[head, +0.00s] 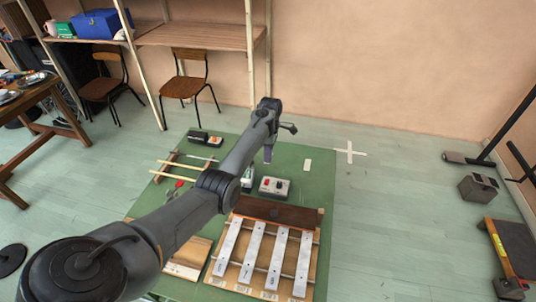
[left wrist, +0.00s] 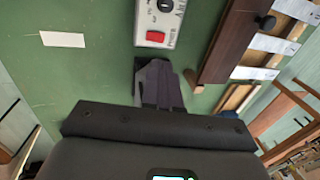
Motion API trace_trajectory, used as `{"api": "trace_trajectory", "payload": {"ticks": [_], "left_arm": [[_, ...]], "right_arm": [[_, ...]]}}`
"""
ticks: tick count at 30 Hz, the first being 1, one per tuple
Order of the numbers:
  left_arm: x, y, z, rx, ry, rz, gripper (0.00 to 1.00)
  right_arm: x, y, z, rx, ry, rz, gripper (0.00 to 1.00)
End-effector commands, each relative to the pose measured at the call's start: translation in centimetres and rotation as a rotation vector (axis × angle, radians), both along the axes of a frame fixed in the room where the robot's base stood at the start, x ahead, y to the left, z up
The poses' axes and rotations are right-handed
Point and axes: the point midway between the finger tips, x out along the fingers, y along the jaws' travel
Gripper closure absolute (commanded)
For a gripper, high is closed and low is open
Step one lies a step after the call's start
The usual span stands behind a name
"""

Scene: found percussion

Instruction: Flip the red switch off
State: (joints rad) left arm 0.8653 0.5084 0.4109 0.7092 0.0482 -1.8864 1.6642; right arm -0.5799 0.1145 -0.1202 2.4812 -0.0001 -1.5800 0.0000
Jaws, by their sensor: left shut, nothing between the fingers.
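The red switch (head: 266,183) is on a small light grey box (head: 274,194), which also has a dark knob and lies on the green table mat. In the left wrist view the red switch (left wrist: 155,37) shows near the top middle, at the end of the box (left wrist: 147,22) nearest my fingers. Whether it is on or off I cannot tell. My left gripper (head: 267,155) is shut and empty, and appears apart from the box. Its dark fingers show below the switch in the left wrist view (left wrist: 157,72). My right gripper is not in view.
A wooden frame with white metal bars (head: 256,252) stands close in front of the box. Sticks on a rack (head: 178,168) and a black device (head: 205,138) lie on the left. A white card (head: 308,165) lies right of the box, with bare green mat around it.

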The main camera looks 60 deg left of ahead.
Motion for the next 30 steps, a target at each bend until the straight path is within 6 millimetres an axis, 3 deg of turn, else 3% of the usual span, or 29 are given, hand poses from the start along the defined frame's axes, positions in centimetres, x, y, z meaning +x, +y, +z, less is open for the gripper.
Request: {"api": "trace_trajectory", "payload": {"ticks": [6,15,21,30], "left_arm": [[-0.7,-0.7,-4.4,-0.001,0.002,-0.002,1.0],[-1.4,-1.3,-8.7,0.001,0.002,-0.001,1.0],[-1.5,-1.5,-10.0,0.001,0.0,-0.002,1.0],[-1.6,-1.6,-10.3,0.001,0.0,-0.002,1.0]], "right_arm": [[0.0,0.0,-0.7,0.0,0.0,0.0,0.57],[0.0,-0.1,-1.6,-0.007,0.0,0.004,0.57],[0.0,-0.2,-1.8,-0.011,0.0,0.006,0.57],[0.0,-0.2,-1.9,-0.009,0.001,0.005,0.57]]}}
